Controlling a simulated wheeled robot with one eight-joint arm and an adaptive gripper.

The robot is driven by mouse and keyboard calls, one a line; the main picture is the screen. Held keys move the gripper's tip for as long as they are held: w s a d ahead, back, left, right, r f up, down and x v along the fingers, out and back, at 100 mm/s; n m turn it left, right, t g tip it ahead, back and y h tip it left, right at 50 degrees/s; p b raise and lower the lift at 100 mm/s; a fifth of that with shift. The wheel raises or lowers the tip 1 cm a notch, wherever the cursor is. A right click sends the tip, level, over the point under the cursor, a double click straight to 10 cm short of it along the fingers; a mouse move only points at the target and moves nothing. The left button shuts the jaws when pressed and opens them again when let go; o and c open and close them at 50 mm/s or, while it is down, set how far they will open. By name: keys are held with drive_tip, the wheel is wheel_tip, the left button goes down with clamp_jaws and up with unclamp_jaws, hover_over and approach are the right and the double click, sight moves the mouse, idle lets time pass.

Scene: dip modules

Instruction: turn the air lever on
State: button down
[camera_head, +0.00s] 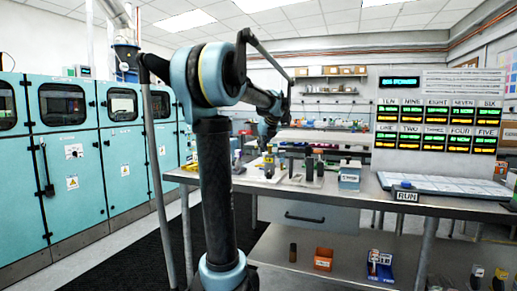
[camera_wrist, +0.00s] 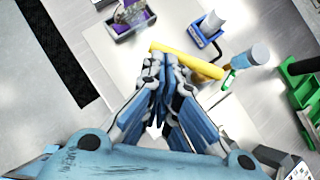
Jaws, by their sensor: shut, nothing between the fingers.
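A yellow bar (camera_wrist: 190,60), which looks like the air lever, lies slantwise in the wrist view just beyond my fingertips. In the head view a small yellow piece (camera_head: 269,165) on the bench under my gripper seems to be the same thing. My gripper (camera_wrist: 164,62) is shut and empty, with its fingertips together close to the bar's left part. I cannot tell whether they touch it. In the head view my gripper (camera_head: 267,135) is small and dark above the bench. The lever's pivot is not clear.
A green rack (camera_wrist: 296,88) is at right. The workbench (camera_head: 330,199) also bears a RUN block (camera_head: 406,194).

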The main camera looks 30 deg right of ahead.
drive_tip(key=shift+w+a, duration=0.25)
drive_tip(key=shift+w, duration=0.85)
drive_tip(key=s+a+r, duration=0.5)
drive_tip(key=s+r, duration=0.3)
drive_tip(key=shift+s+a+r, duration=0.25)
drive_tip(key=shift+s, duration=0.05)
idle(0.6)
